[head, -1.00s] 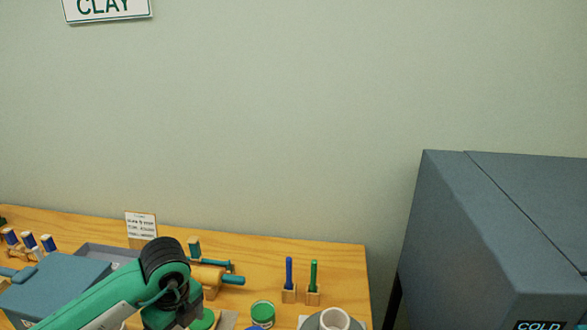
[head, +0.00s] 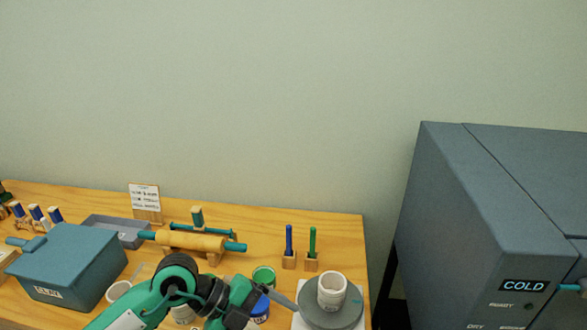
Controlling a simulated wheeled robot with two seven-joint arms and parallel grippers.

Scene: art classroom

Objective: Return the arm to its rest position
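My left arm comes in from the bottom of the head view, green with black joints. Its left gripper (head: 283,299) is at the end, pointing right toward a grey round turntable (head: 345,315). A dark finger shows close to the turntable's left edge, but I cannot tell whether the gripper is open or shut, or whether it touches anything. A white cup (head: 332,291) stands upright on the turntable, apart from the gripper. My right gripper is not in view.
The wooden table (head: 335,235) holds a blue-grey lidded box (head: 72,265), a rolling pin (head: 190,241), a green-lidded jar (head: 263,275), a blue jar (head: 261,308) and two upright tools in blocks (head: 289,245). A large grey cabinet (head: 455,230) marked COLD stands right, beyond a gap.

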